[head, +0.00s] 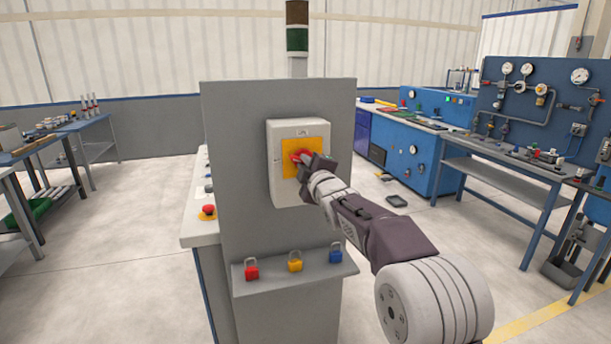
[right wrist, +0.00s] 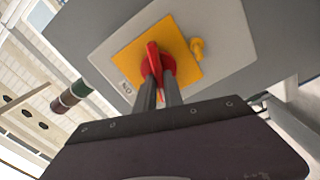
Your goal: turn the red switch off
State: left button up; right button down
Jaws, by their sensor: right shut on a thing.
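The red switch (head: 298,156) sits on a yellow plate (head: 288,166) on a light grey box (head: 286,193), fixed to the face of a grey cabinet. My right gripper (head: 307,160) reaches it from the right and is shut on its handle. In the right wrist view the red switch (right wrist: 153,59) shows its handle between the two fingers (right wrist: 160,84), tilted a little from the picture's vertical. My left gripper is not in view.
A shelf (head: 300,277) below the box holds red, yellow and blue padlocks (head: 295,262). A red push button (head: 208,209) is on the cabinet's left side. A signal tower (head: 297,40) rises on top. Benches stand at left and right; the floor between is mostly open.

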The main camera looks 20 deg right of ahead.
jog(key=shift+f+n+b, duration=0.15)
jog(key=shift+n+b, duration=0.55)
jog(key=shift+n, duration=0.25)
jog(key=shift+f+n+b, duration=0.15)
jog(key=shift+n+b, duration=0.55)
jog(key=shift+n, duration=0.25)
jog(key=c, duration=1.5)
grip_release()
jog(key=shift+o, duration=0.2)
jog(key=shift+r, duration=0.1)
jog(key=s+b, duration=0.2)
jog(key=s, duration=0.7)
